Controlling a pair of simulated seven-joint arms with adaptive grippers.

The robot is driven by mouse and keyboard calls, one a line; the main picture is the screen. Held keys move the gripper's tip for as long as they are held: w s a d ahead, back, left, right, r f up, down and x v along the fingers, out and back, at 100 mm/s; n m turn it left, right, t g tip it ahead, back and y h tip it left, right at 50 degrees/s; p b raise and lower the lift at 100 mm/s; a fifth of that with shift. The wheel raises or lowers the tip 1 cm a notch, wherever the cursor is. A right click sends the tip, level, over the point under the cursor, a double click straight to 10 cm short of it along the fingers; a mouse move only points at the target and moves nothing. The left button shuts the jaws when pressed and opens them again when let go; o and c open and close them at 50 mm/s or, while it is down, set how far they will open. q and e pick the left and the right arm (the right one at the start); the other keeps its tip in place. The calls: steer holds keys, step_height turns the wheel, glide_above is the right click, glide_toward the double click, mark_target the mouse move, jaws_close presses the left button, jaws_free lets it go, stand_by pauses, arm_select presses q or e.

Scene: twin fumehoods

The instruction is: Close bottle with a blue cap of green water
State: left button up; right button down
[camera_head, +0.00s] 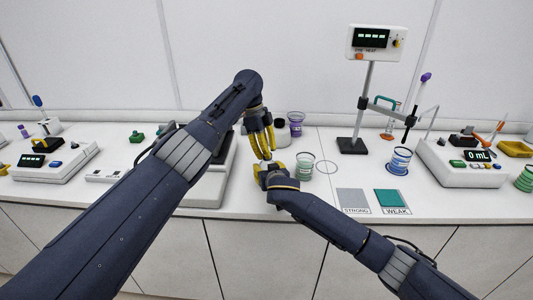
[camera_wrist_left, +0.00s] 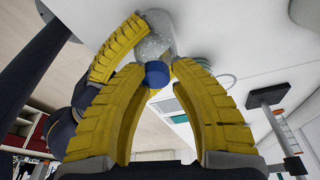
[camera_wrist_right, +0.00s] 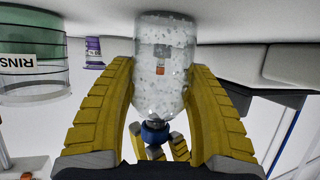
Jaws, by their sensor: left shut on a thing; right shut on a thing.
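The clear bottle (camera_wrist_right: 162,70) with whitish speckles inside is held between the yellow fingers of my right gripper (camera_wrist_right: 160,85); no green shows in it. In the left wrist view the bottle (camera_wrist_left: 155,38) lies beyond the blue cap. The blue cap (camera_wrist_left: 157,74) is between the fingertips of my left gripper (camera_wrist_left: 166,70), at the bottle's neck. The cap (camera_wrist_right: 155,132) also shows at the neck in the right wrist view; I cannot tell how tight it is. In the head view my left gripper (camera_head: 264,148) is just above my right gripper (camera_head: 268,172), and the bottle is mostly hidden.
A green-banded beaker (camera_head: 304,165) stands close right of my right gripper. A purple beaker (camera_head: 295,120) is behind. A display stand (camera_head: 352,145), a blue beaker (camera_head: 399,160) and a device reading 0 mL (camera_head: 455,170) stand to the right. Grey and teal squares (camera_head: 392,197) lie in front.

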arm_select(q)
steer(key=shift+s+f+m+g, duration=0.2)
steer(key=shift+s+m+g, duration=0.1)
steer(key=shift+m, duration=0.6)
steer(key=shift+c, duration=1.1)
steer(key=shift+s+d+f, duration=0.1)
steer(key=o, duration=0.7)
